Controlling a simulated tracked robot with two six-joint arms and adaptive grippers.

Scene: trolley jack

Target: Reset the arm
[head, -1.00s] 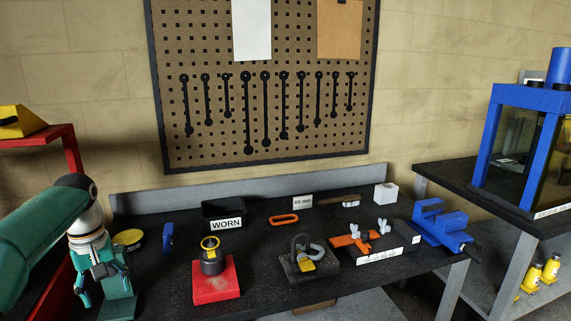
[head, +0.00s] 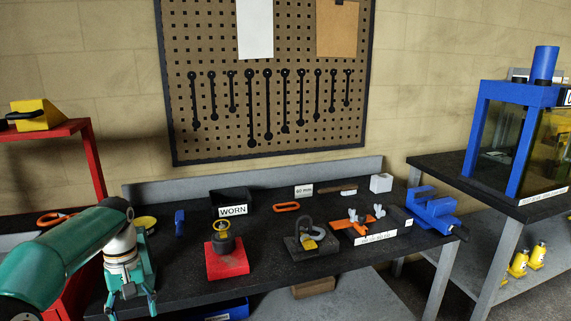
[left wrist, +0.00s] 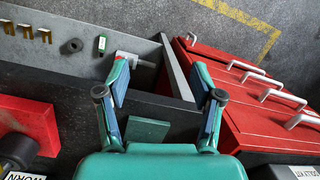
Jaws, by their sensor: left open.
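My left gripper (head: 131,306) is at the bench's front left corner in the head view, pointing down with its fingers apart. In the left wrist view its fingers (left wrist: 168,88) are open with nothing held between them. A teal square (left wrist: 148,131) shows below the fingers; I cannot tell what it is. My right gripper is not in view. On the black bench (head: 190,285) stand a red block (head: 226,262) with a dark, yellow-ringed part on it, and a dark block with a grey shackle (head: 308,236).
A tray labelled WORN (head: 232,210), an orange link (head: 286,207), an orange fixture (head: 358,228) and a blue vice (head: 432,209) are on the bench. A red drawer cabinet (left wrist: 262,110) is close right of the fingers. A blue-framed press (head: 520,140) stands far right.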

